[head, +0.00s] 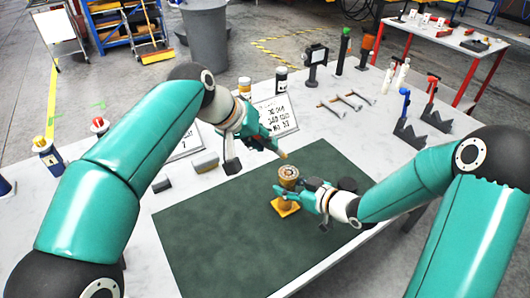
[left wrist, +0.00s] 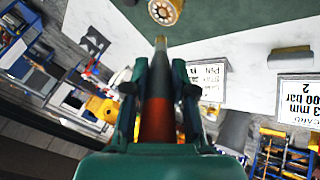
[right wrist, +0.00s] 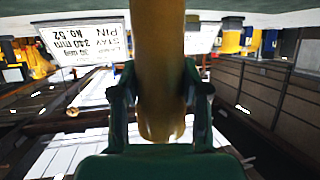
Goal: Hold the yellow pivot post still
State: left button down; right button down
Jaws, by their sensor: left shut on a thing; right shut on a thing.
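The yellow pivot post (head: 285,207) stands on the dark green mat (head: 215,245), its round, pitted-looking top (head: 288,173) facing up. My right gripper (head: 307,196) is shut on the post from the right. In the right wrist view the yellow shaft (right wrist: 160,70) passes between both fingers. My left gripper (head: 268,143) is above and left of the post, shut on a slim dark and red-brown tool with a pale brass tip (left wrist: 160,44). The tip points towards the post's top, which also shows in the left wrist view (left wrist: 165,11), with a visible gap between them.
White sign cards (head: 277,112) stand behind the mat. Grey blocks (head: 206,162) lie at its left. Small T-shaped tools (head: 352,100), black notched stands (head: 409,132) and bottles (head: 281,80) are farther back. The mat's front left is clear.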

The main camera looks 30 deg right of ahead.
pick_arm(q)
jog(key=s+d+f, duration=0.2)
jog(key=d+f, duration=0.1)
jog(key=f, duration=0.1)
jog(key=a, duration=0.6)
jog(key=shift+w+r+m+g+y, duration=0.25)
jog(key=shift+r+m+g+y, duration=0.05)
jog(key=shift+r+g, duration=0.15)
dwell(2.4)
jog(key=shift+a, duration=0.1)
notch_tip(320, 180, up, 6)
dwell(0.7)
